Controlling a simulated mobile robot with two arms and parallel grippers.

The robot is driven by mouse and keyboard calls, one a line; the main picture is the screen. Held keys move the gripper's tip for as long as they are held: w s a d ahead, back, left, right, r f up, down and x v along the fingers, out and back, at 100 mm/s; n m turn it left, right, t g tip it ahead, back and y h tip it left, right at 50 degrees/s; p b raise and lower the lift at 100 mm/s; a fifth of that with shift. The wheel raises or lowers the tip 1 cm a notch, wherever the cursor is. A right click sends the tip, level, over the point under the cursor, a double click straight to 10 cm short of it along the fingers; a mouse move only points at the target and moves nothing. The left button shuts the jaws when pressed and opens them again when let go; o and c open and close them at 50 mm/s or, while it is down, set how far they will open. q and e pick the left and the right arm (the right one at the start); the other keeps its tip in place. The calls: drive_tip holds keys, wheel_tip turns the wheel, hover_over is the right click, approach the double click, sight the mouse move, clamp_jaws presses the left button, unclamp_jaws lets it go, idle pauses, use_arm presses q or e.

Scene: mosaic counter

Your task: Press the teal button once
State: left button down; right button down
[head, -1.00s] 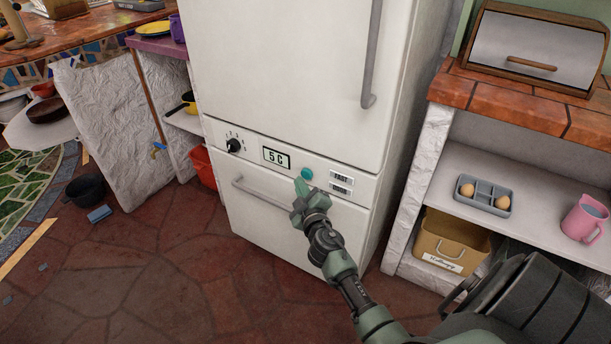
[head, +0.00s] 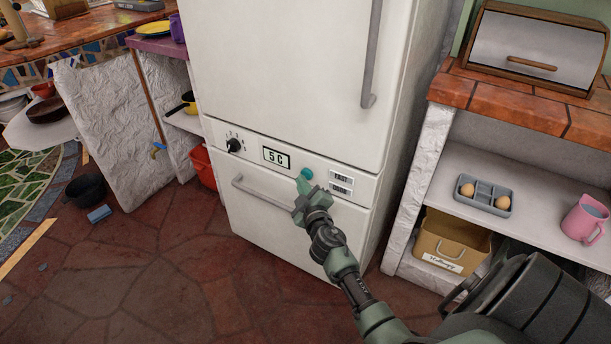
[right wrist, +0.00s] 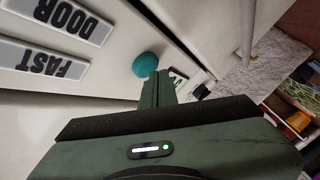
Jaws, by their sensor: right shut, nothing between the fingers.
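The teal button (head: 306,173) is a small round knob on the white fridge's control strip (head: 320,178), between the display and two labels. In the right wrist view the button (right wrist: 146,65) stands out from the panel, just beyond my fingertips. My right gripper (head: 302,184) is shut and empty, with its tips right at the button's lower edge in the head view. In the right wrist view the shut fingers (right wrist: 153,78) point at the button; I cannot tell whether they touch it. My left gripper is not in view.
A display (head: 276,158) reading "5 C" and a black dial (head: 234,145) sit left of the button. Labels "FAST" (head: 341,178) and "DOOR" (right wrist: 70,18) sit beside it. A drawer handle (head: 262,193) runs below the strip. A shelf with an egg tray (head: 483,196) stands right.

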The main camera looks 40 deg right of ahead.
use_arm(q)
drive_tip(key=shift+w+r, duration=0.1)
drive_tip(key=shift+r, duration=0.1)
use_arm(e)
drive_tip(key=shift+w+d, duration=0.2)
drive_tip(key=shift+d, duration=0.25)
idle(0.5)
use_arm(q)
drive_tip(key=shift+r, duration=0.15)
use_arm(e)
drive_tip(key=shift+s+a, duration=0.35)
drive_tip(key=shift+a, duration=0.5)
